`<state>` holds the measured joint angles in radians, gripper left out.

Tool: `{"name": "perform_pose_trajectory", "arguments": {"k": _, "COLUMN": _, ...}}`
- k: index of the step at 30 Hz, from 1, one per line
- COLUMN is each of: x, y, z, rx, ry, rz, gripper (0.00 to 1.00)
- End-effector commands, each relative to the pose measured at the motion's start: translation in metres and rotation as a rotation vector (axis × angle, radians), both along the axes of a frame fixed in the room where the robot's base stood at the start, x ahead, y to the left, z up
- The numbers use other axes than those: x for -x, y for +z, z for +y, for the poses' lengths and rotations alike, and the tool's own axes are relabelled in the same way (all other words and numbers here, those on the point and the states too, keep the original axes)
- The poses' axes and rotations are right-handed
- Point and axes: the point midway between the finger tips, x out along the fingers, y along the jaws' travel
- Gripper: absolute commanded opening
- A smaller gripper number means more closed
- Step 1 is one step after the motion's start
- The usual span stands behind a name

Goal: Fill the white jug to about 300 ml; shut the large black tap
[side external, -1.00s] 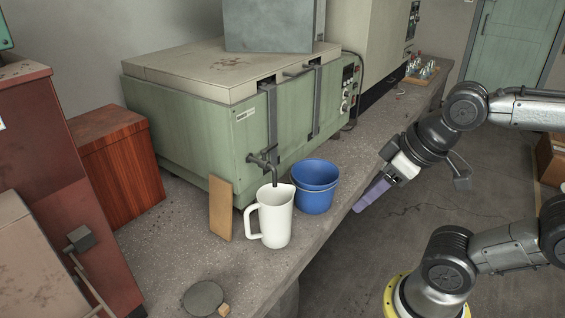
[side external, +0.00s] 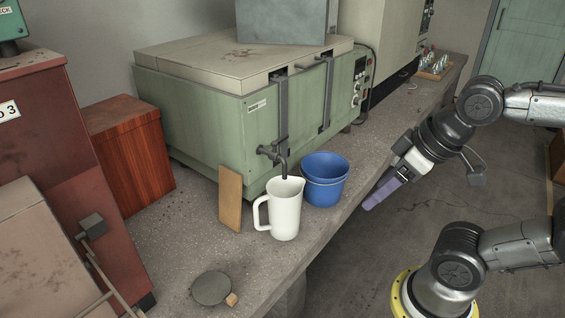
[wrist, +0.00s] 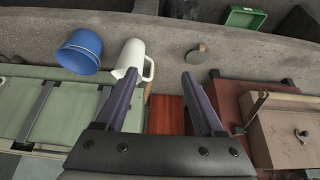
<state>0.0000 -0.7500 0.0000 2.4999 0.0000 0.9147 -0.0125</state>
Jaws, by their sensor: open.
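The white jug (side external: 285,212) stands upright on the bench with its handle to the left. It also shows in the wrist view (wrist: 131,55). The dark tap (side external: 268,153) sticks out from the front of the green bath, and its spout bends down over the jug's mouth. I cannot make out a stream or the level inside the jug. My gripper (side external: 376,194) is open and empty, out past the bench's front edge, right of the jug and apart from it. Its purple fingers show spread in the wrist view (wrist: 157,75).
A blue bucket (side external: 325,183) stands right beside the jug. A brown board (side external: 230,198) leans against the green bath (side external: 205,125) behind the jug.

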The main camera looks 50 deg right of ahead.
Motion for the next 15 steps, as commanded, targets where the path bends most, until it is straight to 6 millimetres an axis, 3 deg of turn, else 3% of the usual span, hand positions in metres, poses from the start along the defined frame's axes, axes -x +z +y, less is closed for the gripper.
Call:
{"name": "perform_pose_trajectory", "arguments": {"k": 1, "x": 0.004, "y": -0.001, "z": 0.0, "rx": 0.005, "ry": 0.009, "rz": 0.022, "gripper": 0.81}}
{"name": "perform_pose_trajectory", "arguments": {"k": 4, "x": 0.002, "y": 0.023, "z": 0.0, "rx": 0.017, "ry": 0.034, "rz": 0.02, "gripper": 0.99}}
{"name": "perform_pose_trajectory", "arguments": {"k": 8, "x": -0.015, "y": 0.066, "z": -0.001, "rx": 0.033, "ry": 0.061, "rz": 0.038, "gripper": 1.0}}
{"name": "perform_pose_trajectory", "arguments": {"k": 15, "x": -0.072, "y": 0.141, "z": -0.011, "rx": 0.055, "ry": 0.083, "rz": 0.116, "gripper": 1.0}}
